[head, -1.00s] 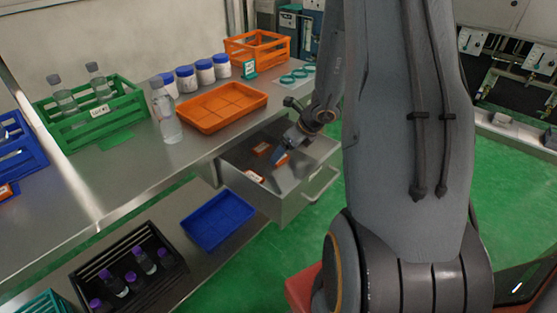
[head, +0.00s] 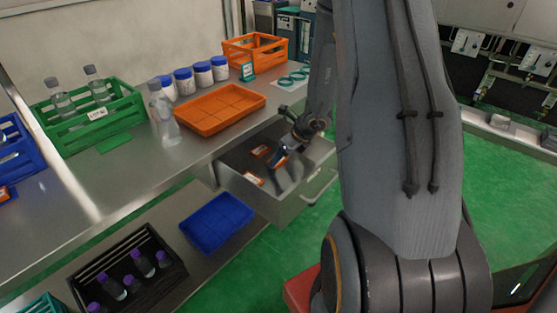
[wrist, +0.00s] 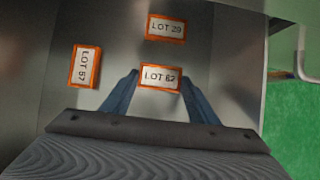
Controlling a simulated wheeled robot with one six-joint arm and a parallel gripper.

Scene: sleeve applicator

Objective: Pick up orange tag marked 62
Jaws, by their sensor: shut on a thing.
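The orange tag marked LOT 62 (wrist: 161,77) sits between the two blue fingers of my gripper (wrist: 160,80) in the wrist view. My gripper is shut on it, one finger at each short side. In the head view my gripper (head: 279,160) is inside the open drawer, with an orange edge of the tag showing at its fingers. Two other orange tags lie in the drawer: LOT 29 (wrist: 165,28) beyond the held tag and LOT 57 (wrist: 84,66) to its left, turned sideways.
The open metal drawer (head: 284,208) hangs under the bench, its walls close around my gripper. On the bench stand an orange tray (head: 222,108), a green crate (head: 92,121) with bottles, and an orange crate (head: 256,50). A blue tray (head: 217,222) lies on the lower shelf.

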